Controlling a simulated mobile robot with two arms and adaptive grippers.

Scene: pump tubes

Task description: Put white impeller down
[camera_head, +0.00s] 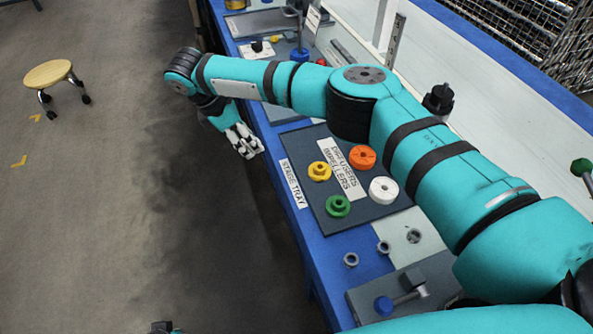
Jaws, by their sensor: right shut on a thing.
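A round white impeller (383,190) lies on the dark stage tray (347,221), at its right side. My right gripper (246,144) hangs beside the table's left edge, up and left of the tray and well apart from this white impeller. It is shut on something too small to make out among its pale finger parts. A small dark and teal part at the bottom edge looks like the tip of my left gripper (163,327). Its fingers are too cut off to read.
A yellow impeller (319,171), a green one (337,206) and an orange one (362,157) sit on the same tray. My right arm spans the table. A stool (48,74) stands on open floor.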

